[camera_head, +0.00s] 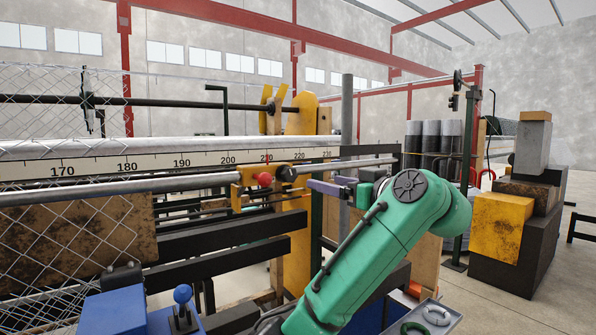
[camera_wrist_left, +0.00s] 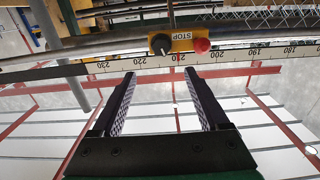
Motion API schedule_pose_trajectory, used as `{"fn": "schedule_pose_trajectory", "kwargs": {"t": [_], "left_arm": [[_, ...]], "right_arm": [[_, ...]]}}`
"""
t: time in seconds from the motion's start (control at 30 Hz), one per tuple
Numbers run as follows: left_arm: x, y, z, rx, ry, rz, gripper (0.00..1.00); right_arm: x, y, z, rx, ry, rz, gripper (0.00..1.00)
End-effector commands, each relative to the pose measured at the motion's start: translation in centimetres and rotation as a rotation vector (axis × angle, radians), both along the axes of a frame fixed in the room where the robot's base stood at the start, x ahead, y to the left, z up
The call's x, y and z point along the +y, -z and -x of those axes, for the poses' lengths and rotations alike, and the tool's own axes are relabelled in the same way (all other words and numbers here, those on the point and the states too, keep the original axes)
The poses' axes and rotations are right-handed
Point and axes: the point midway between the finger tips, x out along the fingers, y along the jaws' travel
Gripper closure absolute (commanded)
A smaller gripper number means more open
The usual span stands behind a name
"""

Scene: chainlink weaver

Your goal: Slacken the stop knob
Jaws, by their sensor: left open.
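A yellow stop block (camera_head: 250,176) sits on the rail below the scale, with a red pointer near 210. It carries a red ball knob (camera_head: 264,179) and a dark round knob (camera_head: 287,173). In the left wrist view, which is upside down, the block (camera_wrist_left: 182,36) is labelled STOP, between the black knob (camera_wrist_left: 161,44) and the red knob (camera_wrist_left: 201,45). My left gripper (camera_head: 325,187) is right of the dark knob, apart from it. Its open, empty fingers (camera_wrist_left: 160,76) point toward the block. My right gripper is out of view.
The numbered scale (camera_head: 140,165) and a steel rail (camera_head: 110,188) run left. Wire mesh (camera_head: 70,235) hangs at the left. A blue ball lever (camera_head: 182,294) stands at the front. A grey tray (camera_head: 452,318) is at lower right. Yellow and dark blocks (camera_head: 500,226) stand farther right.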

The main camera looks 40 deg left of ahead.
Motion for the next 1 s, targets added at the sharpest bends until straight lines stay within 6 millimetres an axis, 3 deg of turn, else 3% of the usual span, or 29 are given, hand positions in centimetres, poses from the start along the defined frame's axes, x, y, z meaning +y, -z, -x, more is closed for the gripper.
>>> {"fn": "schedule_pose_trajectory", "kwargs": {"t": [0.2, 0.43, 0.6, 0.83, 0.87, 1.0], "left_arm": [[5.6, -0.6, -1.5, 0.003, -0.009, -0.002, 0.22], [10.9, -0.5, -3.1, 0.0, -0.007, -0.001, 0.22], [12.5, -0.1, -3.7, -0.001, -0.003, -0.001, 0.22], [12.6, 0.0, -3.8, -0.002, -0.003, 0.0, 0.22], [12.6, 0.0, -3.8, -0.002, -0.003, -0.001, 0.3], [12.6, 0.0, -3.8, -0.002, -0.003, -0.001, 0.84]], "right_arm": [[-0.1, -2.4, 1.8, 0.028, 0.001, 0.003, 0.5], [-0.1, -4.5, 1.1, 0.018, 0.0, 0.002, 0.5], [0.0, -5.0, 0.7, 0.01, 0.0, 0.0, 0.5], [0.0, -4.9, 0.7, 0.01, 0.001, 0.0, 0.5], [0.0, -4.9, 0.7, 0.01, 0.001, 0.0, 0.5], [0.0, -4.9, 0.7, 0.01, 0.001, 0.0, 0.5]]}}
